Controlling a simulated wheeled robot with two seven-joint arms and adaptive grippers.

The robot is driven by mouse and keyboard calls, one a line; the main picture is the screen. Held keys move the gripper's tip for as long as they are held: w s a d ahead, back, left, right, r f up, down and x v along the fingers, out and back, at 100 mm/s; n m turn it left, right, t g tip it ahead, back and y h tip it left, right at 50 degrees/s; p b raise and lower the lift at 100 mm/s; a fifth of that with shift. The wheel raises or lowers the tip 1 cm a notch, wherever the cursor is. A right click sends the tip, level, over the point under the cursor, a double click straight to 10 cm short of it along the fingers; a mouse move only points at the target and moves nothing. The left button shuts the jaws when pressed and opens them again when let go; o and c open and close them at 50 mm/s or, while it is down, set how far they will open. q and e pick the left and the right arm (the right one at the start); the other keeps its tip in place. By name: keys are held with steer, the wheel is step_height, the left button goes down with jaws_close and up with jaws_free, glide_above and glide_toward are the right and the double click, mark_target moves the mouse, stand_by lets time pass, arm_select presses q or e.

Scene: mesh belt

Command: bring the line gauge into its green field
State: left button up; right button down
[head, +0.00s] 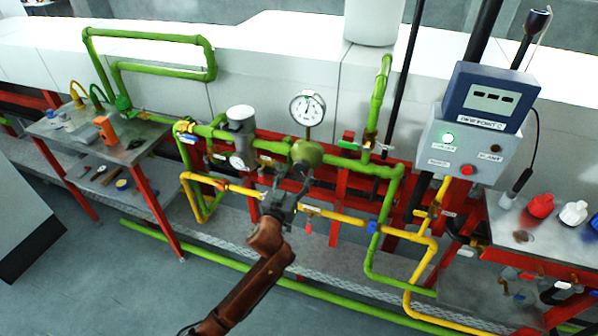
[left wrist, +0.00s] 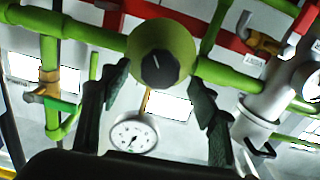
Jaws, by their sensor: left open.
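The line gauge (head: 308,107) is a round white dial standing above the green pipe in the head view. Its needle points roughly upward there, and no green field can be made out. It appears upside down in the left wrist view (left wrist: 133,137). Below it sits a round green regulator body (head: 306,153) on the green pipe. The left wrist view shows its black knob (left wrist: 158,68) with a white mark. My left gripper (head: 291,181) is open in front of the regulator. Its fingers lie either side of the knob; contact cannot be told. My right gripper is not in view.
Green and yellow pipes with valves run along a red frame. A smaller gauge (head: 238,162) sits left of the regulator. A control box (head: 464,150) with lamps and a red button stands right. A left bench (head: 97,140) and a right bench (head: 520,235) hold loose parts.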

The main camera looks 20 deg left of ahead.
mark_target(301, 168)
arm_select(q)
steer(key=shift+w, duration=1.25)
steer(key=shift+c, duration=0.7)
steer(key=c, duration=1)
steer(key=m+p, duration=0.2)
steer(key=shift+r+m+p, duration=0.2)
steer(key=shift+m+p, duration=0.2)
steer(key=shift+d+f+m, duration=0.1)
steer(key=shift+m, duration=0.5)
steer(key=shift+f, duration=0.1)
steer(key=o, duration=1.1)
